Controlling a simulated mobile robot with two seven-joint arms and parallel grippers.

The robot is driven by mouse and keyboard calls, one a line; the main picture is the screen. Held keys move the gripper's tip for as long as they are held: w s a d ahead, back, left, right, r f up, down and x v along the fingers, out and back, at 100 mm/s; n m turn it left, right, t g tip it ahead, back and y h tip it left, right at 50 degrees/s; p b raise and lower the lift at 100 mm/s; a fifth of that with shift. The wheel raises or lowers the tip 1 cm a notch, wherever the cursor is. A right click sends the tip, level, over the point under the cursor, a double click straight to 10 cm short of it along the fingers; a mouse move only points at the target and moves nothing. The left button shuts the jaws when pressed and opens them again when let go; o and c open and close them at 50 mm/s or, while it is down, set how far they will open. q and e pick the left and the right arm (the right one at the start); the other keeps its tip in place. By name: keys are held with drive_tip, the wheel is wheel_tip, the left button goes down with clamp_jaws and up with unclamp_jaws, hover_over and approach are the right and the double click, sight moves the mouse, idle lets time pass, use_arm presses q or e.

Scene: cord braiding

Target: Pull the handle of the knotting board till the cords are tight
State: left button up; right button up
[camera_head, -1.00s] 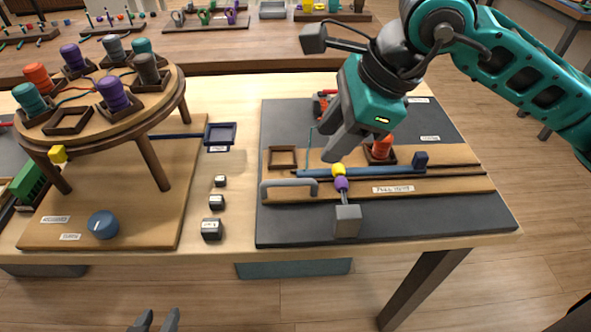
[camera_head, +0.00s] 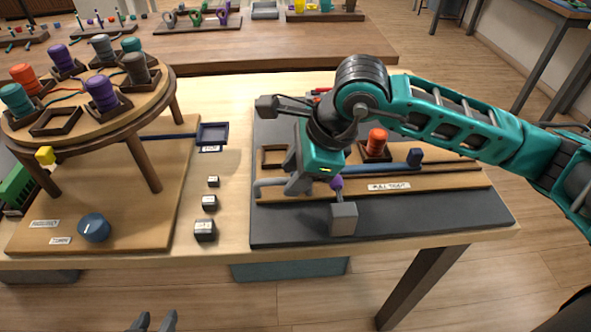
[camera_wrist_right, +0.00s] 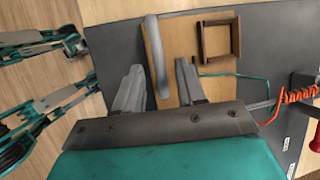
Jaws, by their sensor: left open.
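The knotting board (camera_head: 440,180) is a wooden board labelled "PULL TIGHT" on a dark mat. Its grey bar handle (camera_head: 268,184) is at its left end, partly hidden by my right gripper. My right gripper (camera_head: 293,188) is at the handle, fingers pointing down. In the right wrist view its fingers (camera_wrist_right: 158,85) are apart, with the grey handle (camera_wrist_right: 156,50) lying between them; I cannot tell whether they touch it. A teal cord (camera_wrist_right: 235,75) runs from near the square wooden holder (camera_wrist_right: 206,53). My left gripper (camera_head: 152,322) is open and empty at the bottom edge.
A red spool (camera_head: 376,141) stands in a holder on the board. Small dark blocks (camera_head: 209,202) lie left of the mat. A round wooden stand (camera_head: 90,95) with several spools is at the left.

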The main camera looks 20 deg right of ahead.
use_arm(q)
drive_tip(key=shift+f, duration=0.1)
use_arm(e)
clamp_jaws()
idle(0.3)
use_arm(q)
drive_tip(key=shift+a+f, duration=0.1)
